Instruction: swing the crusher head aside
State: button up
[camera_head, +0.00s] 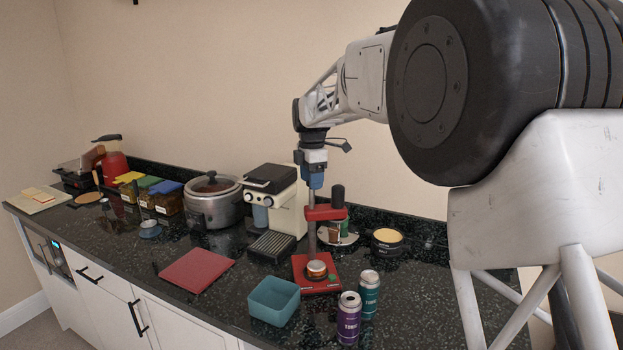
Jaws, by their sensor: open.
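The can crusher stands upright on the counter, with a red base (330,286), a grey post (312,240) and a red crusher head (325,213). A black knob or handle (337,197) rises from the head's right side.
A teal bin (274,301), a purple can (348,318) and a teal can (369,294) stand in front. A coffee machine (272,196) is close on the left. A dark tub (387,243) stands right. A red mat (197,269) lies front left.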

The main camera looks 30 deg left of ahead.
jog(key=shift+r, duration=0.2)
jog(key=shift+r, duration=3.7)
jog(key=shift+d+r, duration=0.15)
jog(key=shift+d, duration=0.35)
jog(key=s+d+m, duration=0.5)
jog(key=d, duration=0.7)
jog(key=s+d+r+m+t, duration=0.1)
jog(key=s+d+m, duration=0.35)
jog(key=d, duration=0.75)
jog(key=s+d+m, duration=0.4)
jog(key=s+d, duration=0.1)
jog(key=d, duration=0.7)
jog(key=s+d+f+m, duration=0.4)
jog(key=s+d, duration=0.3)
jog(key=s, duration=0.2)
jog(key=s+d+f+m+t, duration=0.1)
jog(key=s+d+f+m, duration=0.4)
jog(key=s, duration=0.5)
jog(key=s+d+f+m, duration=0.5)
jog(key=s+d+f, duration=0.1)
jog(key=s+d, duration=0.2)
jog(key=shift+s+d+t, duration=0.3)
jog(key=shift+s+d, duration=0.1)
jog(key=shift+s, duration=0.45)
